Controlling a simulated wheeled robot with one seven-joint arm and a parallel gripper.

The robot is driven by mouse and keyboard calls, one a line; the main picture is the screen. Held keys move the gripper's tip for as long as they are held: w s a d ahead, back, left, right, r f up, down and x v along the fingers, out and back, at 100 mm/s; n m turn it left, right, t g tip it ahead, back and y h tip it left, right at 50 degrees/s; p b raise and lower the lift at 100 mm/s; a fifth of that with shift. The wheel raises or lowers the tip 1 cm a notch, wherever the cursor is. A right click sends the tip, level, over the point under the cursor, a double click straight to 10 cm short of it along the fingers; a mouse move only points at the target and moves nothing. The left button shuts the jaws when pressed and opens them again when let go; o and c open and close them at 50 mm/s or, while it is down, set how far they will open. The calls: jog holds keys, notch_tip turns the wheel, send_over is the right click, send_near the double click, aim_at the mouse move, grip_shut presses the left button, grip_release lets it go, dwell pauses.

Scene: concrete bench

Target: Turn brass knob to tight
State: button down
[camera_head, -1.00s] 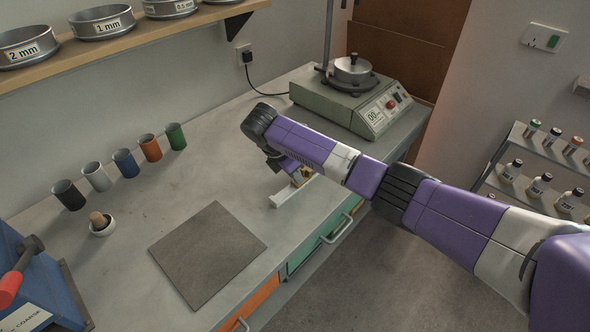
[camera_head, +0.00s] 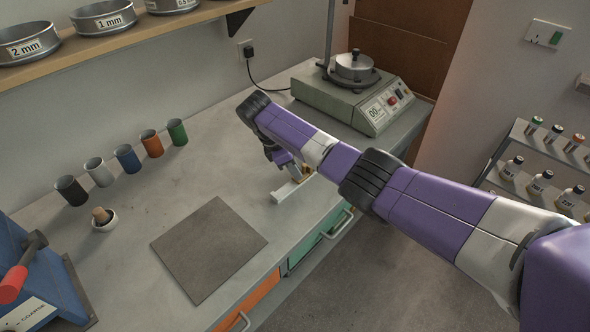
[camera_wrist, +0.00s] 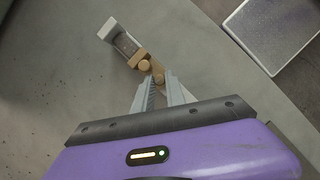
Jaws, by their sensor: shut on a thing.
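The brass knob (camera_wrist: 158,78) shows in the wrist view between the tips of my gripper (camera_wrist: 162,82), which is shut on it. Beside it is a brass-coloured block with a round end (camera_wrist: 142,62), joined to a pale grey fixture (camera_wrist: 121,39). In the head view the same fixture (camera_head: 285,191) lies near the front edge of the bench, right of the dark slab. My gripper (camera_head: 297,178) is over its right end there, and my wrist partly hides the knob.
The concrete bench (camera_head: 205,165) is clear around the fixture. A dark square slab (camera_head: 208,248) lies to its left. Several coloured cups (camera_head: 126,159) stand farther back. A green-grey machine (camera_head: 345,100) with a lidded pan stands behind right. Drawers are below the front edge.

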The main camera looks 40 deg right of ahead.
jog(key=shift+r, duration=0.1)
jog(key=c, duration=1.4)
grip_release()
jog(key=shift+o, duration=0.2)
jog(key=v, duration=0.7)
jog(key=shift+r+b, duration=0.3)
jog(key=shift+r, duration=0.05)
jog(key=shift+w+a, duration=0.1)
jog(key=shift+a, duration=0.05)
